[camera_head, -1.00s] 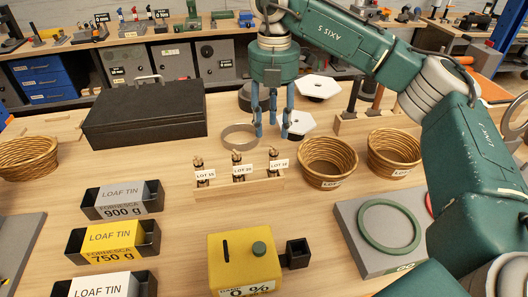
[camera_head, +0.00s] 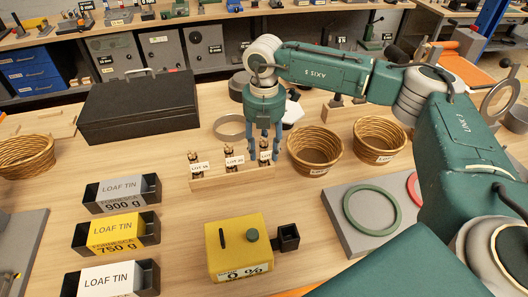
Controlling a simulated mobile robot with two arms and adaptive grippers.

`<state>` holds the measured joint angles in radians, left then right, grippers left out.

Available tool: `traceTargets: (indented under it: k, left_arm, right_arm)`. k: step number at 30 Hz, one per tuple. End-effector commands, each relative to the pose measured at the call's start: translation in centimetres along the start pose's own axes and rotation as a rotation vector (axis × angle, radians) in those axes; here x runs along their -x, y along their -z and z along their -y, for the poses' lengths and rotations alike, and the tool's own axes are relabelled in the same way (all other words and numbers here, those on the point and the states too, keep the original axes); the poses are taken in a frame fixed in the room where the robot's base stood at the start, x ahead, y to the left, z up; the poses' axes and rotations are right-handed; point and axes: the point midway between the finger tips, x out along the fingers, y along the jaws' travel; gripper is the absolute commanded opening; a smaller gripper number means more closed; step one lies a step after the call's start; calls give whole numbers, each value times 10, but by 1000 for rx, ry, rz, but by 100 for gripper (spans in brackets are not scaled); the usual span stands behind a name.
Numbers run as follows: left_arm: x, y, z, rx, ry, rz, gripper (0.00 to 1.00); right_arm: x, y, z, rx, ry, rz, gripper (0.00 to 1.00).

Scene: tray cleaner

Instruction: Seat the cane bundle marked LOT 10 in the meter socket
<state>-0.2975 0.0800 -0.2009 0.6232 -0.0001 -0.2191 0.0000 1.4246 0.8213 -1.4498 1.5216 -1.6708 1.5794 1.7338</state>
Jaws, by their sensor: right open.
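My right gripper (camera_head: 264,152) points down with open fingers at the right bundle, one finger on each side in the picture; contact cannot be told. The yellow meter (camera_head: 238,250) shows 0 % and has a black square socket (camera_head: 287,236) on its right side, which looks empty. My left gripper is not in view.
Two wicker baskets (camera_head: 315,150) (camera_head: 380,138) stand right of the rack. Loaf tins (camera_head: 125,190) line the left. A black case (camera_head: 138,103) and a metal ring (camera_head: 229,127) lie behind. A grey board with a green ring (camera_head: 372,210) is at right. Table between rack and meter is clear.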

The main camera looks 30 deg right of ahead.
Motion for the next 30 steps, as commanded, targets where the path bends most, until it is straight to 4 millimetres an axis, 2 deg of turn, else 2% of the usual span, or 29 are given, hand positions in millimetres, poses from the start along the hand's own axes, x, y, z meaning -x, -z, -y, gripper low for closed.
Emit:
traceTargets:
  k: [3,9,23,26,30]
  left_arm:
    - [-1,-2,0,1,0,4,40]
    - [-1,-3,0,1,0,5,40]
    - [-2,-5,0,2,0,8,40]
    - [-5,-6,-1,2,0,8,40]
    - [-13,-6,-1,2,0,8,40]
  right_arm:
    - [0,0,0,0,0,0,41]
    - [0,0,0,0,0,0,1]
    - [2,0,-1,0,-1,0,0]
    - [8,0,-1,0,-3,0,0]
    - [25,0,-1,1,-4,1,0]
